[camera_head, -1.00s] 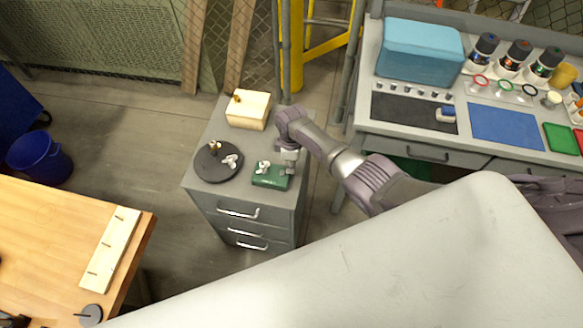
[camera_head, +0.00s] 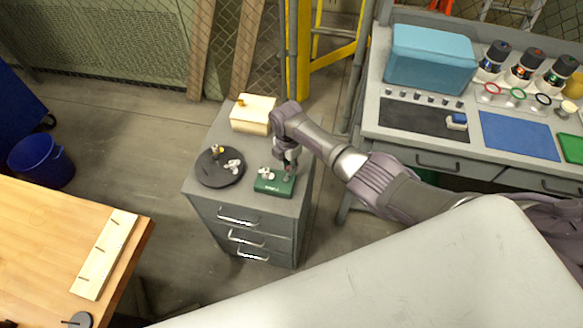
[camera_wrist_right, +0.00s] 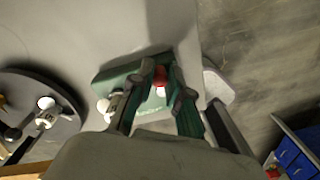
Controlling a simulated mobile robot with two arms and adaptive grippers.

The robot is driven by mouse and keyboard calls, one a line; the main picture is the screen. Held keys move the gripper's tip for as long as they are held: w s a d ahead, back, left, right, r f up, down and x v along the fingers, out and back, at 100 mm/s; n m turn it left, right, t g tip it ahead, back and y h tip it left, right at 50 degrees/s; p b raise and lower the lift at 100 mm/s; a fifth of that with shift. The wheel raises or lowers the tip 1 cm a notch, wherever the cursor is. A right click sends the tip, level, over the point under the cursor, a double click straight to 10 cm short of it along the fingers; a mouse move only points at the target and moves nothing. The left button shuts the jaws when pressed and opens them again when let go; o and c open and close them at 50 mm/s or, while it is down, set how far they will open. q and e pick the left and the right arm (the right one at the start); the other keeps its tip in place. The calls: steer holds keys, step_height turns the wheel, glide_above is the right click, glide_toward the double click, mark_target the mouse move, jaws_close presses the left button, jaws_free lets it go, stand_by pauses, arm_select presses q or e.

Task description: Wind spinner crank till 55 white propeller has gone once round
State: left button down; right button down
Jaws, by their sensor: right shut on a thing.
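The green spinner box (camera_head: 266,187) stands on top of the grey cabinet, with small lettering on its front. A small white propeller (camera_head: 265,173) sits on its left part and shows in the wrist view (camera_wrist_right: 108,104). My right gripper (camera_head: 287,173) comes down on the box's right part. In the right wrist view its fingers (camera_wrist_right: 160,90) are closed around a small red-topped piece (camera_wrist_right: 160,75), which looks like the crank knob. The crank arm is mostly hidden by the fingers. I cannot read the number 55. My left gripper is not in view.
A dark round disc (camera_head: 208,177) with another white propeller and a brass peg lies left of the green box. A pale wooden box (camera_head: 252,112) stands behind. The grey cabinet (camera_head: 235,196) has little free top. A workbench (camera_head: 400,145) stands to the right.

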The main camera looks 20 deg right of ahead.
steer(key=shift+w+a+n+b, duration=0.1)
steer(key=shift+a+n+b, duration=0.05)
steer(key=shift+n, duration=0.4)
steer(key=shift+w+a+n+b, duration=0.1)
steer(key=shift+n+b, duration=0.05)
steer(key=shift+n, duration=0.4)
steer(key=c, duration=1.1)
jaws_free()
step_height(320, 180, up, 12)
steer(key=shift+w+a, duration=0.15)
